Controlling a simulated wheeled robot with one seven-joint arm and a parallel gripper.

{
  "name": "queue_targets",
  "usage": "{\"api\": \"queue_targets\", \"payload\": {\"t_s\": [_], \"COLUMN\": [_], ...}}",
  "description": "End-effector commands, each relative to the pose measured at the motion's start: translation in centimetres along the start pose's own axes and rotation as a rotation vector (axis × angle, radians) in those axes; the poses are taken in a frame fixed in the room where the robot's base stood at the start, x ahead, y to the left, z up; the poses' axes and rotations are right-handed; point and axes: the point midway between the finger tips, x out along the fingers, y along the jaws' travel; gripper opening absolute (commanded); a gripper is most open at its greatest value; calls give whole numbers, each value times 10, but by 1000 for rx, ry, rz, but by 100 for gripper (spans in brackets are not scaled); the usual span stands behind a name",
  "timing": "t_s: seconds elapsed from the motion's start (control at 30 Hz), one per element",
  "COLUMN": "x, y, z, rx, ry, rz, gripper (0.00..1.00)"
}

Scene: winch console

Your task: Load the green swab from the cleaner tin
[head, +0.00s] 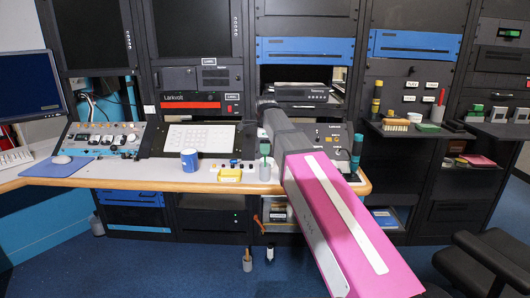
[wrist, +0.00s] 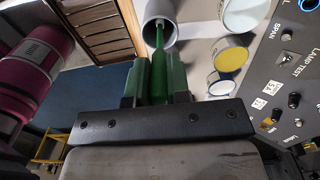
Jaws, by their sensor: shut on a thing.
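In the wrist view my gripper (wrist: 158,72) is shut on the green swab (wrist: 159,42), with one finger on each side of its thick green part. The swab's narrower end reaches over the mouth of a grey tin (wrist: 149,14); how deep it sits inside is hard to tell. In the head view a grey tin (head: 265,173) stands at the front edge of the desk, with a small green piece (head: 265,149) above it. My arm hides much of the area around the gripper there.
A yellow block (head: 229,175) and a blue mug (head: 189,160) stand left of the tin on the desk (head: 150,178). In the wrist view several open containers, one yellow inside (wrist: 230,59), lie close to the right, beside a knob panel (wrist: 285,85).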

Motion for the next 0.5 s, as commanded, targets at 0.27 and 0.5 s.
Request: {"api": "queue_targets", "payload": {"t_s": [0.27,0.5], "x": [-20,-36], "y": [0,0], "z": [0,0], "rx": [0,0], "ry": [0,0], "rz": [0,0], "gripper": [0,0]}}
